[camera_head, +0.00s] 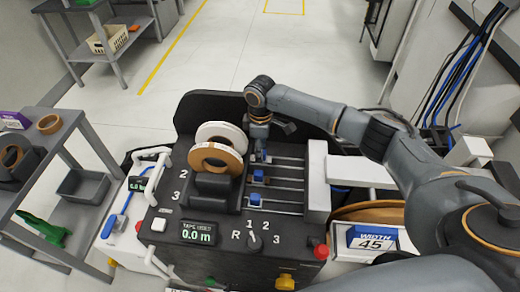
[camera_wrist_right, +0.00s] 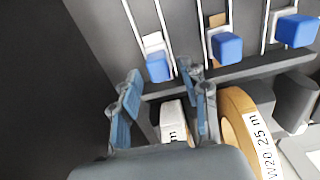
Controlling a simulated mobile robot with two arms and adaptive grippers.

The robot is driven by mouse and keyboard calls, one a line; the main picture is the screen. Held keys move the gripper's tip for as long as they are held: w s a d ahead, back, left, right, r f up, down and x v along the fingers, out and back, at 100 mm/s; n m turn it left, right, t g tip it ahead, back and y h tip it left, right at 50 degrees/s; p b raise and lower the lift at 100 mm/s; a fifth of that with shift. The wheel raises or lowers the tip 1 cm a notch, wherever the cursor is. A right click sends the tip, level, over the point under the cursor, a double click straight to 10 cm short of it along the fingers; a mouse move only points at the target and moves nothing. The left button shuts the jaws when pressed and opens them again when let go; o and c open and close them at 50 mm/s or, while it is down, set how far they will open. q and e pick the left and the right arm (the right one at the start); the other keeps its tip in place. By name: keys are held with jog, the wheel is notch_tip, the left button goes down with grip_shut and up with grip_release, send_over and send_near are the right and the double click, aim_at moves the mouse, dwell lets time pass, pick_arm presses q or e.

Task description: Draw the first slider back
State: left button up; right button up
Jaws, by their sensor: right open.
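The dark edge-banding machine (camera_head: 200,262) carries three slots with blue slider knobs. The near knob (camera_head: 256,200) and middle knob (camera_head: 258,176) show clearly in the head view; the farthest is largely hidden by my right gripper (camera_head: 261,145). In the right wrist view, the left knob (camera_wrist_right: 158,66), middle knob (camera_wrist_right: 227,47) and right knob (camera_wrist_right: 296,30) sit at the ends of their slots. My right gripper (camera_wrist_right: 163,100) is open and empty, pointing down. The left knob lies just beyond and between its fingertips, apparently not gripped. My left gripper is not in view.
A white tape roll (camera_head: 220,131) and a brown roll (camera_head: 215,158) stand close beside the gripper, left of the slots. A white block (camera_head: 317,185) bounds the slots on the right.

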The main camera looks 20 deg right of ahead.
notch_tip(320, 180, up, 11)
dwell(0.3)
dwell(0.5)
